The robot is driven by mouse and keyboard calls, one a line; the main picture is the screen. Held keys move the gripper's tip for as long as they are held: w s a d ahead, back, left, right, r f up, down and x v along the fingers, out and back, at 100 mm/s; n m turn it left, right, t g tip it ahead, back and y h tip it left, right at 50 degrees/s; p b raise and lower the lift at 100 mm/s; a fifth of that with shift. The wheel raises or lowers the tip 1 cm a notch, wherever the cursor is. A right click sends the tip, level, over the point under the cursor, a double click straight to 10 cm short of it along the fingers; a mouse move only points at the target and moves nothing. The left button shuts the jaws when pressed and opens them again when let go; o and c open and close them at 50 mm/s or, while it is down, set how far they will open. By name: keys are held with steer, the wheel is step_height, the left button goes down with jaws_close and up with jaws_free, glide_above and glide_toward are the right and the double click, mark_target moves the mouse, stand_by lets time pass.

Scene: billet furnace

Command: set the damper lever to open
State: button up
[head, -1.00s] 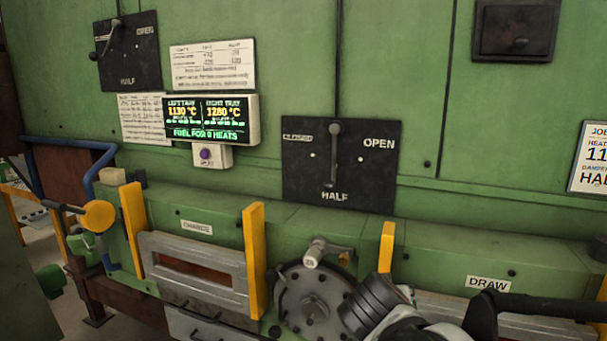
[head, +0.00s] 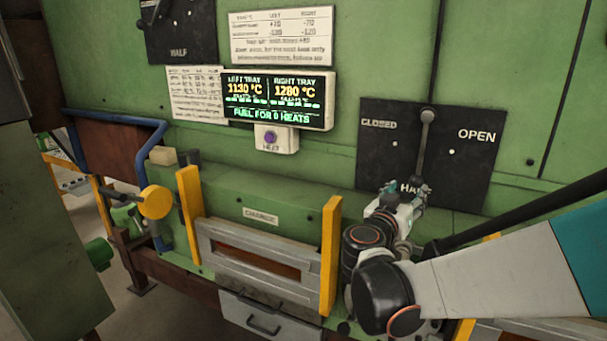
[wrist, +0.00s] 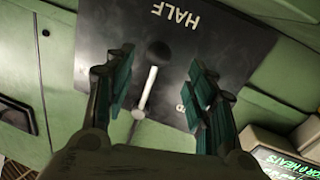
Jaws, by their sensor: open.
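The damper lever (head: 422,145) is on a black plate (head: 463,172) marked CLOSED at left, OPEN at right and HALF at the bottom. It hangs nearly straight down from its upper pivot, toward HALF. My gripper (head: 403,190) is in front of the plate's lower part and hides the lever's lower end in the head view. In the wrist view, where HALF is upside down, the lever (wrist: 147,92) with its dark knob shows between the two spread fingers of my gripper (wrist: 160,72). The fingers look open and apart from the lever; their depth to it is unclear.
A second black plate (head: 181,35) with a lever is at upper left. A lit display (head: 278,100) and a purple button (head: 270,138) are left of the damper plate. Yellow posts (head: 331,255) flank the charge door (head: 262,262) below. A dark bar runs right of my gripper.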

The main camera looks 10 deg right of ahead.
mark_target(415, 186)
steer(key=x, duration=0.9)
steer(key=shift+d+b, duration=0.15)
steer(key=shift+b, duration=0.2)
jaws_close()
